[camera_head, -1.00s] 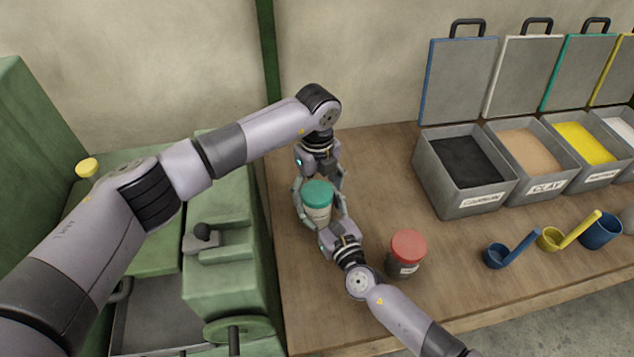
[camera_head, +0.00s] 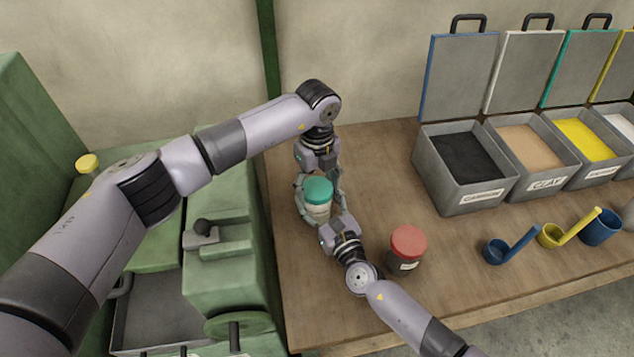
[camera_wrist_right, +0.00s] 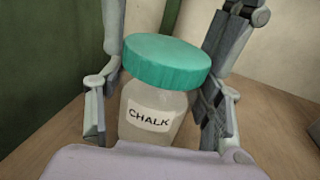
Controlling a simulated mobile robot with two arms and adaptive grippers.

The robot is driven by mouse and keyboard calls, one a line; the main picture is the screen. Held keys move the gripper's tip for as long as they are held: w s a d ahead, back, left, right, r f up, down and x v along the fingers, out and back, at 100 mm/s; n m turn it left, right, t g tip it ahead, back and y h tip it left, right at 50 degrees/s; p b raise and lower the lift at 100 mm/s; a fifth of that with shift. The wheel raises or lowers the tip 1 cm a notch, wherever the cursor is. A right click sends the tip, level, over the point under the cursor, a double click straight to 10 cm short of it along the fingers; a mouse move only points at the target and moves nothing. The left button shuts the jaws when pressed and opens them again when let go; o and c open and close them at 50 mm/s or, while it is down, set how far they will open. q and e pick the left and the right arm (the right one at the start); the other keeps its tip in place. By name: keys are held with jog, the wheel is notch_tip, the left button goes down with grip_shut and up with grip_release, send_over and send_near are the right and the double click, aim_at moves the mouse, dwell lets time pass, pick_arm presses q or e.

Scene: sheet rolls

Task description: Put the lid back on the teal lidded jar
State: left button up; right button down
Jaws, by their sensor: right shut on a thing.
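The teal lidded jar is a clear jar of pale powder (camera_head: 318,211) labelled CHALK, standing near the left end of the wooden bench. Its body also shows in the right wrist view (camera_wrist_right: 152,112). The teal lid (camera_head: 318,189) sits over the jar's mouth; it also shows in the wrist view (camera_wrist_right: 165,60). Whether it is fully seated I cannot tell. My right gripper (camera_head: 319,208) is shut on the jar's body from the front. My left gripper (camera_head: 319,187) reaches from behind, its fingers on either side of the lid; whether they touch it is unclear.
A red-lidded jar (camera_head: 407,247) stands close to the right of my right wrist. Open grey bins (camera_head: 463,205) line the back right; blue and yellow scoops (camera_head: 552,236) lie before them. A green machine (camera_head: 225,265) stands left of the bench.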

pick_arm(q)
jog(key=o, duration=0.3)
jog(key=shift+r, duration=2.3)
jog(key=o, duration=0.5)
